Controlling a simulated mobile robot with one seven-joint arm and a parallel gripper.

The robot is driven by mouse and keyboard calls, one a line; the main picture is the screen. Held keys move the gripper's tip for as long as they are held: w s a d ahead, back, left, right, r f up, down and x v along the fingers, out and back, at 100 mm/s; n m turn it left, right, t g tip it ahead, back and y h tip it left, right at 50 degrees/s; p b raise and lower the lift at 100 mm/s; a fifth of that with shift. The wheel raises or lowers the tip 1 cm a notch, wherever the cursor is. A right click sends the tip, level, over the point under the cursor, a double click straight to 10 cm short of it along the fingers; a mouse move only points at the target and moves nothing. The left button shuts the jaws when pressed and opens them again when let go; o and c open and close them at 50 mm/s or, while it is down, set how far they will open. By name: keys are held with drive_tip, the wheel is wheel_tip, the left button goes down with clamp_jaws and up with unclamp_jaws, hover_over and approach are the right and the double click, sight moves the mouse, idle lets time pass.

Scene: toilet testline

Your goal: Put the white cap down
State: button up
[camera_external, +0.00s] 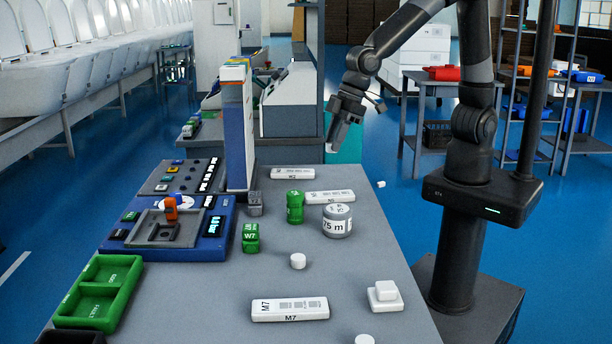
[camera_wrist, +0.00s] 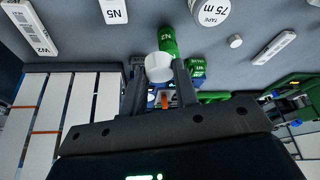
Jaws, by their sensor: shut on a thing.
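My gripper (camera_external: 337,136) is raised above the far end of the grey table (camera_external: 355,283). It is shut on a white cap (camera_wrist: 159,67), which sits between the two fingertips in the wrist view. In the external view the held cap (camera_external: 329,148) shows only as a small white patch at the fingertips, apart from the table. Another white round cap (camera_external: 298,261) lies on the table nearer the front. A further white round piece (camera_external: 365,339) is cut off at the bottom edge.
A green cylinder (camera_external: 295,207), a tape roll (camera_external: 337,221), a green block (camera_external: 250,238) and white labelled boxes (camera_external: 290,309) stand on the table. A blue test station (camera_external: 205,246) and green tray (camera_external: 99,291) line the left. Bare tabletop lies centre right.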

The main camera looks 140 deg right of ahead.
hover_over(335, 209)
drive_tip(key=s, duration=0.1)
drive_tip(key=f, duration=0.6)
drive_tip(key=shift+a+f, duration=0.25)
drive_tip(key=shift+f, duration=2)
drive_tip(key=shift+f, duration=0.1)
drive_tip(key=o, duration=0.9)
drive_tip(key=shift+o, duration=0.2)
